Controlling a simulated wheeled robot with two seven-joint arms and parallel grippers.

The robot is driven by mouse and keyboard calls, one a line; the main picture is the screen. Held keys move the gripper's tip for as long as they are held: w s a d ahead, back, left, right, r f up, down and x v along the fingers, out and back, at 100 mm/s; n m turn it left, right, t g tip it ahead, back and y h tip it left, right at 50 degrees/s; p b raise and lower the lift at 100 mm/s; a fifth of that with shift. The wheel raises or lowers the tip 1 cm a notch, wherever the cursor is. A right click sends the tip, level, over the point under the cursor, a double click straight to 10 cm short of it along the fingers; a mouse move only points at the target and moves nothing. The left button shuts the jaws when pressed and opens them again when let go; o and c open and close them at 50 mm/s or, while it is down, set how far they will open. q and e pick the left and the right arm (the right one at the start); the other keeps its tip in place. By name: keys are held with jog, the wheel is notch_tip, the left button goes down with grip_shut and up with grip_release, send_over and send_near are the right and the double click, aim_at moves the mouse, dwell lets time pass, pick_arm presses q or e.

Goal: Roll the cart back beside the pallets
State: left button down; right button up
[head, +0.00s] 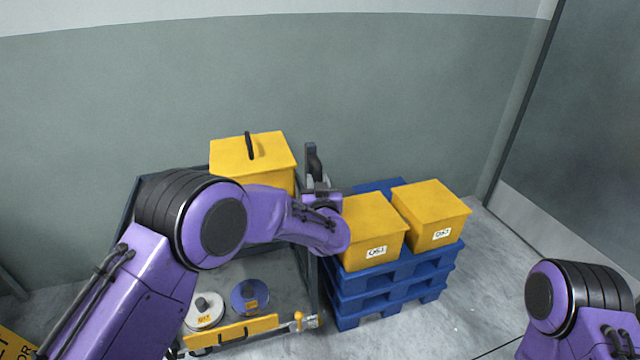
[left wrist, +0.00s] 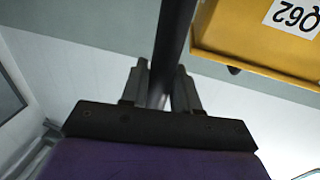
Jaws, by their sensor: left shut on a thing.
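The dark-framed cart (head: 312,285) stands at the left, close beside the stack of blue pallets (head: 372,307). A dark upright bar (head: 311,158) rises at the cart's right side. My left gripper (head: 318,183) is at this bar, partly hidden behind my own forearm. In the left wrist view its two fingers (left wrist: 160,88) are shut on the dark bar (left wrist: 175,35). My right gripper is out of view; only part of the right arm shows at the lower right.
A yellow box with a black handle (head: 252,160) sits high on the cart. A white spool (head: 204,311) and a blue spool (head: 250,297) lie low in it. Two labelled yellow boxes (head: 372,226) (head: 432,212) stand on the pallets. Floor is clear right of the pallets.

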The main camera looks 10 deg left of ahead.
pick_arm(q)
jog(key=shift+d, duration=0.25)
jog(key=c, duration=1.1)
grip_release()
jog(key=shift+o, duration=0.7)
jog(key=shift+w+d+f, duration=0.1)
jog(key=shift+w+d, duration=0.05)
jog(key=shift+a, duration=0.2)
jog(key=shift+s, duration=0.2)
jog(key=v, duration=1)
jog(key=shift+s+b, duration=0.15)
jog(key=shift+b, duration=0.3)
